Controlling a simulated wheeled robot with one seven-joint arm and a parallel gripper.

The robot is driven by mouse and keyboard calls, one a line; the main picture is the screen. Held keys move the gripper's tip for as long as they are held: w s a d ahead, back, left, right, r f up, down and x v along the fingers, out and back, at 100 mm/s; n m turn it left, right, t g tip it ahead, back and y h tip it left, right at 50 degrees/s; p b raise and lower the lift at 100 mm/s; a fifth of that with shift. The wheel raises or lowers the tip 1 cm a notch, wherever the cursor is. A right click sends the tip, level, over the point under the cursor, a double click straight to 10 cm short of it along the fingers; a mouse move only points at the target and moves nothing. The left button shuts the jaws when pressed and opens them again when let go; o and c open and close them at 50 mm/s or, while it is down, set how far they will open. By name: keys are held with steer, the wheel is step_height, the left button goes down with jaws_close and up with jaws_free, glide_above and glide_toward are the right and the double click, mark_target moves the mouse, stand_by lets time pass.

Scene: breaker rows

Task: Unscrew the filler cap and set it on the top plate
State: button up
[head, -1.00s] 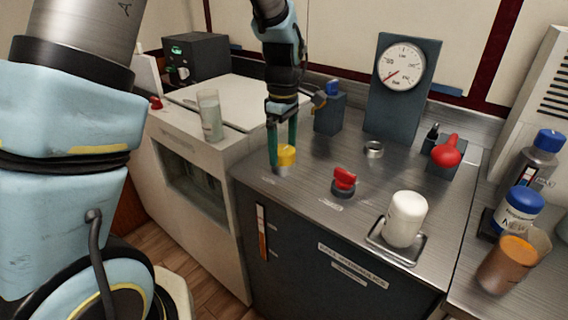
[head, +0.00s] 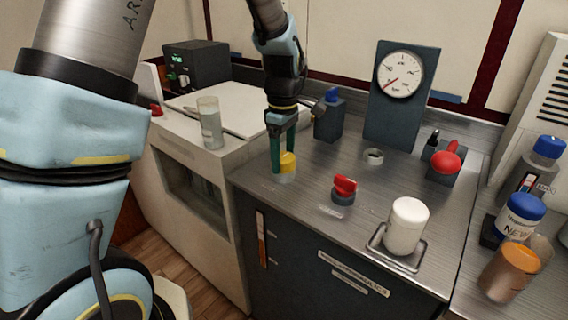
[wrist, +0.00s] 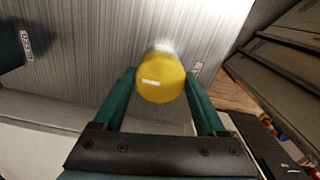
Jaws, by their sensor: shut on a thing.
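The yellow filler cap (head: 288,162) is at the left part of the metal top plate (head: 315,200), on a short pale neck. In the wrist view the cap (wrist: 161,77) sits between the two green fingers, its round top with a small white label facing me. My gripper (head: 284,160) points down from above and is shut on the cap; its fingers (wrist: 160,85) lie on both sides. The head view does not show clearly whether the cap is still seated on the neck or lifted slightly.
On the top plate stand a red knob (head: 344,188), a metal ring (head: 373,156), a red-handled valve (head: 446,162), a white canister on a tray (head: 405,226), a blue-topped block (head: 330,117) and a gauge panel (head: 401,92). A glass (head: 210,124) stands left. Bare plate lies between them.

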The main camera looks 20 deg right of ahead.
steer(key=shift+c, duration=0.5)
steer(key=n+p, duration=0.2)
steer(key=n, duration=0.1)
steer(key=shift+r, duration=0.3)
steer(key=n+p, duration=0.5)
steer(key=n, duration=0.1)
steer(key=n+p, duration=0.6)
steer(key=n, duration=0.1)
steer(key=shift+p, duration=0.35)
steer(key=shift+f+n+p, duration=0.3)
steer(key=shift+n+p, duration=0.05)
steer(key=shift+n, duration=0.35)
steer(key=o, duration=1.2)
